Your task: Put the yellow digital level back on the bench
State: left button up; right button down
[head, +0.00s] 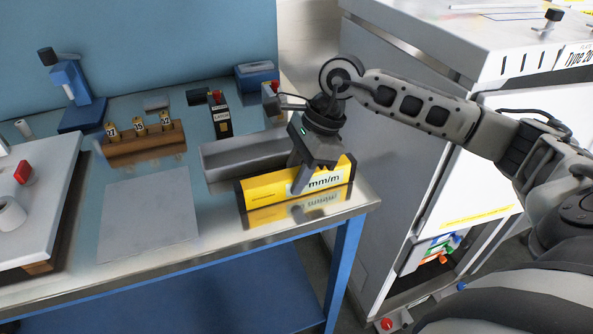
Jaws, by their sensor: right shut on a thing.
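The yellow digital level (270,189) is a long yellow bar with a pale "mm/m" label, at the front right of the bench (215,239). My right gripper (300,184) comes down from above and is shut on the level near its middle. The level is upright at the bench top, with its reflection directly below it; I cannot tell whether its base touches the surface. My left gripper is not in view.
A wooden block (141,148) with numbered pieces, a blue stand (75,92) and a black-yellow box (220,119) stand further back. A grey mat (150,219) lies left. A white cabinet (400,130) stands right of the bench.

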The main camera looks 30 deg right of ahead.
jog(key=shift+f, duration=0.1)
jog(key=c, duration=1.1)
grip_release()
jog(key=shift+r, duration=0.3)
jog(key=shift+d+r, duration=0.25)
jog(key=shift+r, duration=0.05)
jog(key=b+v, duration=0.1)
jog(key=v, duration=0.8)
jog(key=shift+d+r, duration=0.15)
jog(key=shift+r, duration=0.15)
jog(key=shift+s+d+r, duration=0.15)
jog(key=shift+d+r, duration=0.1)
jog(key=shift+r, duration=0.35)
